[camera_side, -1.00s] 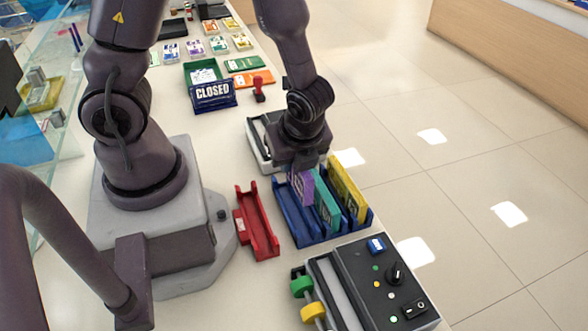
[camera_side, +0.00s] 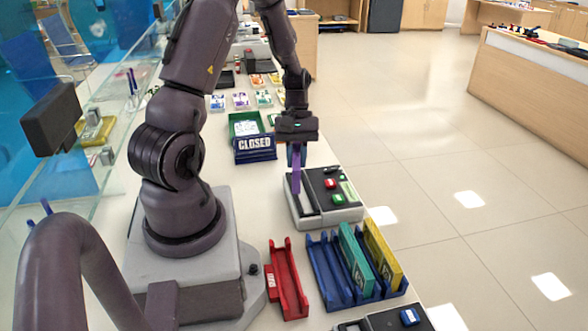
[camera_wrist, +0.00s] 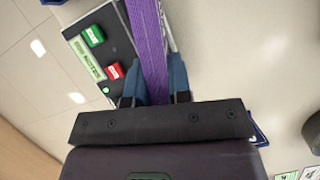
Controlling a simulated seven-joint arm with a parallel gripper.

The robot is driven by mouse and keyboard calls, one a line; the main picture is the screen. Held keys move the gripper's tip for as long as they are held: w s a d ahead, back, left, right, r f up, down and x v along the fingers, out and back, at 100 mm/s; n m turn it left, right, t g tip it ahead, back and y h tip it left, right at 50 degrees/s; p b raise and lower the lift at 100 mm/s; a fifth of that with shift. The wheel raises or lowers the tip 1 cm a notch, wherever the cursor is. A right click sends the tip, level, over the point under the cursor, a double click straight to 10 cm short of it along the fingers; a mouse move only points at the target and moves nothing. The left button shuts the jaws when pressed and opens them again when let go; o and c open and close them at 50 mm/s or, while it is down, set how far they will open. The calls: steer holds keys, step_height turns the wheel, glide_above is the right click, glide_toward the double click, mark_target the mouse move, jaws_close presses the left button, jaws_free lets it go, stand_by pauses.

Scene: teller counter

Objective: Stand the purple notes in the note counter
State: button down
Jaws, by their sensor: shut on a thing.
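My gripper (camera_side: 297,148) is shut on the purple notes (camera_side: 296,176), which hang upright below it. In the wrist view the purple notes (camera_wrist: 148,45) stand between the two blue fingers of my gripper (camera_wrist: 155,82). The note counter (camera_side: 343,213), a grey-and-black machine with a red and a green button, lies beneath. The notes' lower end is over its long slot on the left side; I cannot tell whether it is inside. The note counter (camera_wrist: 83,62) also shows left of the notes in the wrist view.
A blue rack (camera_side: 327,277) holds teal notes (camera_side: 356,259) and yellow notes (camera_side: 383,255); its left slot is empty. A red tray (camera_side: 288,280) stands beside it. Another dark machine (camera_side: 383,322) is at the bottom edge. A CLOSED sign (camera_side: 255,149) stands behind.

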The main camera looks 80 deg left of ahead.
steer(key=shift+w+d+f+n+t, duration=0.15)
steer(key=shift+w+f+n+t, duration=0.15)
steer(key=shift+f+n, duration=0.5)
steer(key=shift+w+d+f+n+t, duration=0.1)
steer(key=shift+w+f+n+t, duration=0.15)
steer(key=shift+f+n, duration=0.5)
steer(key=shift+f+m, duration=0.25)
steer(key=shift+f, duration=0.2)
steer(key=shift+f, duration=0.85)
steer(key=c, duration=1)
jaws_free()
steer(key=shift+o, duration=0.2)
steer(key=shift+r, duration=0.1)
step_height(320, 180, up, 7)
